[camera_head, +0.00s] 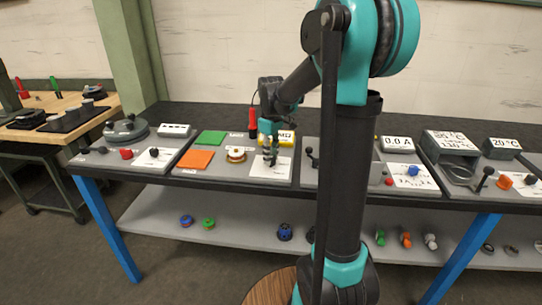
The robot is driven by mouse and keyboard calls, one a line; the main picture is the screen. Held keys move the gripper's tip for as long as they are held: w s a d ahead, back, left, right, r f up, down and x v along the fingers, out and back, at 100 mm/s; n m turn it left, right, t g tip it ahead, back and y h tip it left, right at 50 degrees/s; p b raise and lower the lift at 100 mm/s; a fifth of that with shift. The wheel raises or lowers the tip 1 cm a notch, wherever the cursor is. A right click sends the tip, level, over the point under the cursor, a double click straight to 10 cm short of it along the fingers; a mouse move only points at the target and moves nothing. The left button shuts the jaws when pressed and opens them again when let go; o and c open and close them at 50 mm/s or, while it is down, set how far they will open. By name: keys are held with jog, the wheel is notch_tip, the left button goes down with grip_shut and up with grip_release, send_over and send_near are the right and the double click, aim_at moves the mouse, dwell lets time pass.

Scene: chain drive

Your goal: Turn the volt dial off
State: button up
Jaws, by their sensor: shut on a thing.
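My gripper (270,155) points down at the white dial plate (266,172) on the front of a grey panel left of the arm. Its fingers are shut on the small dial there, which they hide almost wholly, so its pointer cannot be read. I take this to be the volt dial, but its marks are too small to read.
A red upright handle (253,121) stands close behind left of my gripper. A white and brown round part (236,154), an orange pad (195,159) and a green pad (210,138) lie left. To the right are a 0.0 A display (398,144) and a blue knob (413,170).

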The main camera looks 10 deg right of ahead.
jog(key=shift+n, duration=1.1)
jog(key=o, duration=1.2)
jog(key=shift+c, duration=0.2)
notch_tip(320, 180, up, 12)
